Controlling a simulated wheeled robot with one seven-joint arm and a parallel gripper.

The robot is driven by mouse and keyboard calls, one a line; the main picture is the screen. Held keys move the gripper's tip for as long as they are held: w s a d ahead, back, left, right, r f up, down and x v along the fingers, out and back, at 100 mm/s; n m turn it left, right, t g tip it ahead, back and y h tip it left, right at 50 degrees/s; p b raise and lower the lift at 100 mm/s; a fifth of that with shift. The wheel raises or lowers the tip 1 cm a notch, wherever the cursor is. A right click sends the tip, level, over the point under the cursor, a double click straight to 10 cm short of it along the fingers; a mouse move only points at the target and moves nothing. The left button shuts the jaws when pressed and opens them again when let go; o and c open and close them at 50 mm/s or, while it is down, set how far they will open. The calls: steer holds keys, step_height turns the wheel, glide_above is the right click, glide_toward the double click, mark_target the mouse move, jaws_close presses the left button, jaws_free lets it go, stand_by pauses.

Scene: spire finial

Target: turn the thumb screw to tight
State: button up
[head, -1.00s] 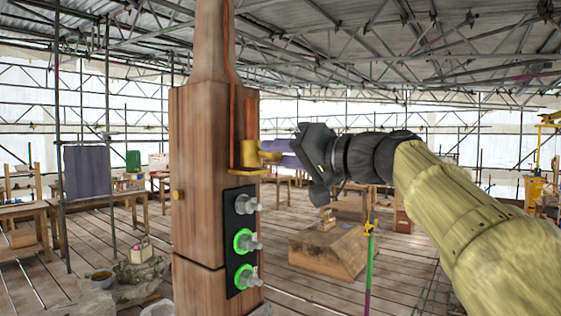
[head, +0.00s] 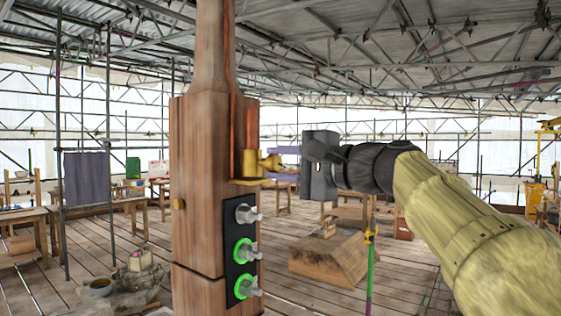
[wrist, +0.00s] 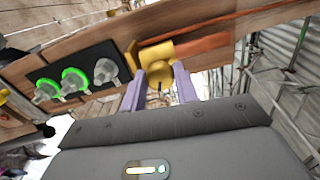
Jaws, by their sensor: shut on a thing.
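The thumb screw (head: 270,163) is a small brass piece sticking out to the right from the brass clamp (head: 249,166) on the wooden post. In the wrist view the thumb screw (wrist: 160,85) sits between the two lilac fingers at the picture's middle. My gripper (head: 282,164) reaches in from the right, level with the screw, and is shut on it. In the wrist view the gripper (wrist: 160,90) covers part of the screw's head. How tight the screw sits cannot be told.
Below the clamp is a black panel (head: 240,222) with several grey knobs; the lower two have lit green rings. A copper strip (head: 237,110) runs up the post (head: 190,150). Open plank floor and workbenches lie behind.

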steer(key=m+p, duration=0.1)
steer(key=m, duration=0.3)
steer(key=shift+r, duration=0.1)
steer(key=m+p, duration=0.1)
steer(key=m, duration=0.2)
steer(key=shift+m, duration=0.3)
steer(key=m+p, duration=0.2)
steer(key=m, duration=0.2)
steer(key=shift+p, duration=0.3)
steer(key=shift+f+m+p, duration=0.2)
steer(key=shift+m+p, duration=0.35)
steer(key=shift+m, duration=0.75)
steer(key=shift+f, duration=0.1)
steer(key=o, duration=1)
steer(key=shift+c, duration=0.2)
